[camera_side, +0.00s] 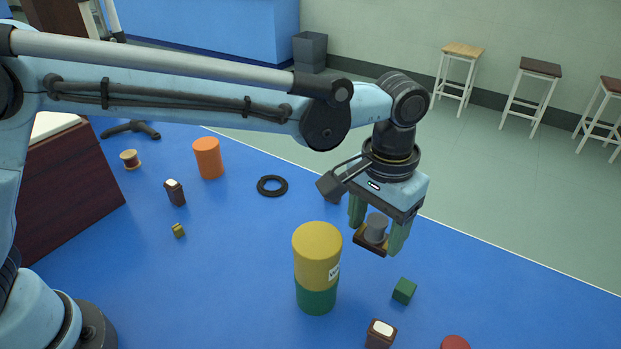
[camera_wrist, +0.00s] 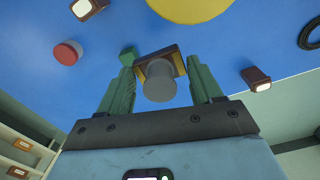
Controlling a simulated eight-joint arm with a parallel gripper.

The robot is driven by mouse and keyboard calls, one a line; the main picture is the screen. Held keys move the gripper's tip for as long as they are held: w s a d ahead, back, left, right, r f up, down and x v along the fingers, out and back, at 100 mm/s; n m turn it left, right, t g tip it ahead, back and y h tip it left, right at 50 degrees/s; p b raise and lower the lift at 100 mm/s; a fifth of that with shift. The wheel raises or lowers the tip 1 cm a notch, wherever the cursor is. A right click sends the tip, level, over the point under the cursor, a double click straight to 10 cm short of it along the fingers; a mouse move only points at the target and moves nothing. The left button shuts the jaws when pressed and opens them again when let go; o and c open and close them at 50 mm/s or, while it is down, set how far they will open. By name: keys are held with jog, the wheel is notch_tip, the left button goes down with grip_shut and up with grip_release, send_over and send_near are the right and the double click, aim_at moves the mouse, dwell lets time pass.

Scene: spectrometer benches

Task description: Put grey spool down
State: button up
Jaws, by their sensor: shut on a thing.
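My gripper (camera_side: 378,236) is at the right of the blue table, pointing down, with green fingers. It is shut on the grey spool (camera_side: 376,226), which has a grey round body and a square dark brown plate with a tan edge. The spool appears held above the table, plate on the far side from the palm. In the wrist view the grey spool (camera_wrist: 159,84) sits between the two fingertips (camera_wrist: 160,75). How high it is above the table is hard to tell.
A yellow cylinder (camera_side: 317,245) stands on a green one (camera_side: 316,298) left of my gripper. A green cube (camera_side: 404,291), a brown block (camera_side: 380,334) and a red disc (camera_side: 455,342) lie nearby. A black ring (camera_side: 272,186) and an orange cylinder (camera_side: 208,158) are farther left.

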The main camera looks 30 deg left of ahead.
jog(key=shift+s+d+r, duration=0.2)
jog(key=shift+s+r, duration=0.1)
jog(key=shift+s, duration=0.1)
jog(key=shift+a+r, duration=0.15)
jog(key=shift+a, duration=0.05)
jog(key=w+a+n, duration=0.2)
jog(key=a+n, duration=0.4)
jog(key=a, duration=0.8)
jog(key=w+a+n, duration=0.3)
jog(key=a+n, duration=0.2)
jog(key=a, duration=0.9)
jog(key=s+a+n, duration=0.3)
jog(key=a+n, duration=0.1)
jog(key=a, duration=0.4)
jog(key=s+a+n, duration=0.3)
jog(key=a, duration=0.5)
jog(key=a+f, duration=0.2)
jog(key=a, duration=0.1)
jog(key=s+a+f, duration=0.1)
jog(key=a+f, duration=0.1)
jog(key=a, duration=0.2)
jog(key=a+f, duration=0.2)
jog(key=a, duration=0.2)
jog(key=shift+s+a+f, duration=0.1)
jog(key=shift+s+f, duration=0.1)
jog(key=shift+s, duration=0.05)
jog(key=shift+a+f, duration=0.15)
jog(key=shift+f, duration=2)
